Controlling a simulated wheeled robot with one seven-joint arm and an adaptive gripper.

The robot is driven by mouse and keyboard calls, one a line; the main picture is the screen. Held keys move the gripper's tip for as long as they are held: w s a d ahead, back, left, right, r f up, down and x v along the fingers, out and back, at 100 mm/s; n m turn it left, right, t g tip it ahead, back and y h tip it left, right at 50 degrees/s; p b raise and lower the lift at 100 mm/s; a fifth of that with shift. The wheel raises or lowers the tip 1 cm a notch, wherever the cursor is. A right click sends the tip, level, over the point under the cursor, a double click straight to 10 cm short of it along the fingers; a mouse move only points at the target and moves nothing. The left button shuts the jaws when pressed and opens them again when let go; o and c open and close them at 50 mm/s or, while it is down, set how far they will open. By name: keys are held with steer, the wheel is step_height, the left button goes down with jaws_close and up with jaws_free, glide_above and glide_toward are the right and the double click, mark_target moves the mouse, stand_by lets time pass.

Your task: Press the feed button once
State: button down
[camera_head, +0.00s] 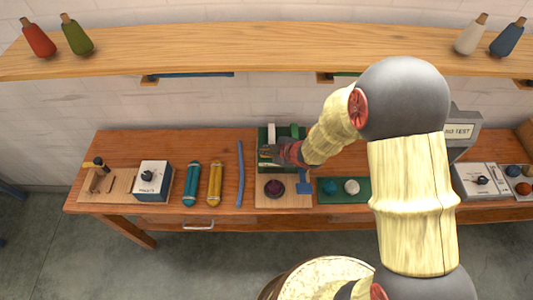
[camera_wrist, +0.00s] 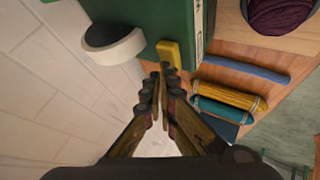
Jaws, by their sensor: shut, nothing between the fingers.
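A green machine (camera_head: 294,133) with white rolls on it stands toward the back of the wooden table, and part of it shows in the wrist view (camera_wrist: 60,35). A small yellow part (camera_wrist: 168,52), which may be the feed button, sticks out at the machine's lower edge in the wrist view. My gripper (camera_wrist: 162,72) is shut and empty, its tips just short of the yellow part in the picture. I cannot tell whether they touch it. In the head view my gripper (camera_head: 266,153) is in front of the machine and hides part of it.
A purple skein (camera_head: 275,187) sits in front of the machine. A blue strip (camera_head: 240,173), yellow skein (camera_head: 215,183) and teal skein (camera_head: 191,183) lie to its left. A green tray (camera_head: 328,196) is to the right. A wooden shelf (camera_head: 200,48) runs above.

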steer(key=shift+f+b, duration=0.35)
steer(key=shift+f, duration=0.1)
stand_by(0.3)
steer(key=shift+r, duration=0.15)
steer(key=shift+r+p, duration=0.9)
steer(key=shift+p, duration=0.05)
step_height(320, 180, up, 5)
steer(key=p, duration=0.4)
steer(key=shift+r, duration=0.1)
stand_by(0.8)
